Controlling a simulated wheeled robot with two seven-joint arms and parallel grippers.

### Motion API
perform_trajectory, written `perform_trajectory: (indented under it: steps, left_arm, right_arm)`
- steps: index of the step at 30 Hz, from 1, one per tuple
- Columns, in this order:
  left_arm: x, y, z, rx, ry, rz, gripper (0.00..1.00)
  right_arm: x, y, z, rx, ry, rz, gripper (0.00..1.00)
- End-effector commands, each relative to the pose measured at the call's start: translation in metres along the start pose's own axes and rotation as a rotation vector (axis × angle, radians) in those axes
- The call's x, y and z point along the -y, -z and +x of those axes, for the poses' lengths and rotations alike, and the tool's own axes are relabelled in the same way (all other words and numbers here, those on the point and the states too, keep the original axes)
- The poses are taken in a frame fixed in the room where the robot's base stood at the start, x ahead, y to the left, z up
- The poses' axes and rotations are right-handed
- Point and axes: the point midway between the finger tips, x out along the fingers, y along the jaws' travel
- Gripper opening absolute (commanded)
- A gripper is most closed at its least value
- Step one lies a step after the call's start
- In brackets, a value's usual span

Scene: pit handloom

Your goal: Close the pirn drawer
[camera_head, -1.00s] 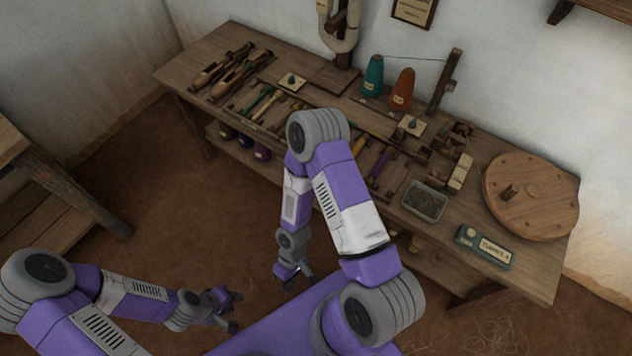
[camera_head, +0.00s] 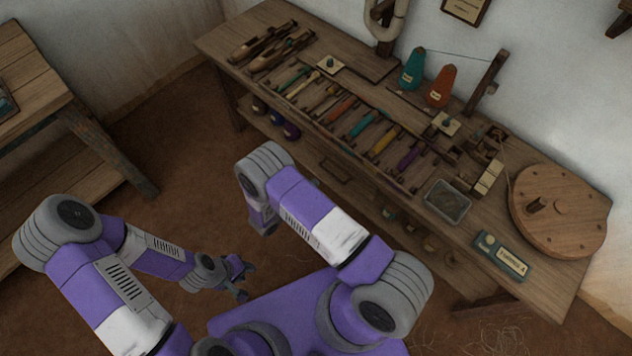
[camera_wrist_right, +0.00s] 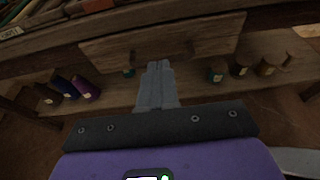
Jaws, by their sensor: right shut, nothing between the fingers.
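In the right wrist view, a plain wooden drawer front (camera_wrist_right: 165,40) runs across the top, below the bench edge. My right gripper (camera_wrist_right: 157,72) is shut and empty, its fingertips close to the lower edge of that drawer front; I cannot tell whether they touch. In the head view my right arm hides that gripper. Colourful pirns (camera_head: 371,125) lie in a row of slots along the bench front. How far the drawer stands out is not clear. My left gripper (camera_head: 246,281) is open and empty, low over the floor, away from the bench.
The wooden bench (camera_head: 225,45) carries teal and orange cones (camera_head: 440,86), a small tray (camera_head: 448,201), a labelled box (camera_head: 502,258) and a round wooden disc (camera_head: 558,212). Thread spools (camera_wrist_right: 84,88) stand on the shelf below. Another table (camera_head: 40,75) stands at left.

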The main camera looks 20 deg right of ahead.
Motion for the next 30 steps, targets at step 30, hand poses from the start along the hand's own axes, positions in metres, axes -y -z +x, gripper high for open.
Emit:
perform_trajectory:
  steps: [30]
  left_arm:
    - [0.008, 0.001, 0.022, 0.000, 0.000, 0.000, 0.34]
  right_arm:
    - [0.002, -0.012, 0.115, -0.003, 0.004, 0.002, 0.00]
